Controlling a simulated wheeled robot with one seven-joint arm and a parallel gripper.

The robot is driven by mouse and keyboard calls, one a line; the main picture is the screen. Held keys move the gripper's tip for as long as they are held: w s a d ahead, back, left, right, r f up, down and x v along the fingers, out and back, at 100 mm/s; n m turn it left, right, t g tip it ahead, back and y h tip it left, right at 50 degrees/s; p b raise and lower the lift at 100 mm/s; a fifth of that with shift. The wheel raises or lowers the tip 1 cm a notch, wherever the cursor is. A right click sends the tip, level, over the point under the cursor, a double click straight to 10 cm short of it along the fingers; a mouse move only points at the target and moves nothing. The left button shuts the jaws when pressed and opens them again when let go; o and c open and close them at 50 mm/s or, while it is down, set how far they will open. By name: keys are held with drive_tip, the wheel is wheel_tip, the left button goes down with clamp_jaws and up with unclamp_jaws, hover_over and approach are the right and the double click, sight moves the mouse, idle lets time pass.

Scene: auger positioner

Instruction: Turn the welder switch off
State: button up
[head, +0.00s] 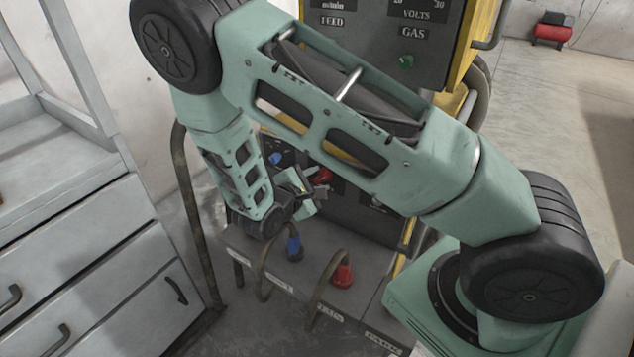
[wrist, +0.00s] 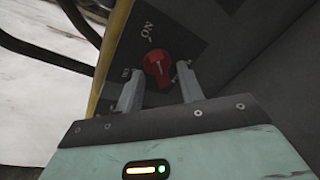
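The welder (head: 385,70) is a dark grey machine with yellow sides, behind my arm in the head view. In the head view the red switch (head: 322,175) is partly hidden by my gripper. My gripper (wrist: 158,78) is open, with one finger on each side of the switch in the wrist view. I cannot tell whether either finger touches it. In the head view my gripper (head: 308,189) is close to the front panel.
A blue knob (head: 277,158) sits left of the switch. Blue (head: 294,246) and red (head: 343,273) cable plugs stand on the ledge below, with looping cables. A grey drawer cabinet (head: 95,265) stands at left. Open floor (head: 555,110) lies at right.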

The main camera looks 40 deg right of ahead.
drive_tip(key=shift+w+d+f, duration=0.1)
drive_tip(key=shift+w+d, duration=0.05)
drive_tip(key=shift+d, duration=0.15)
clamp_jaws()
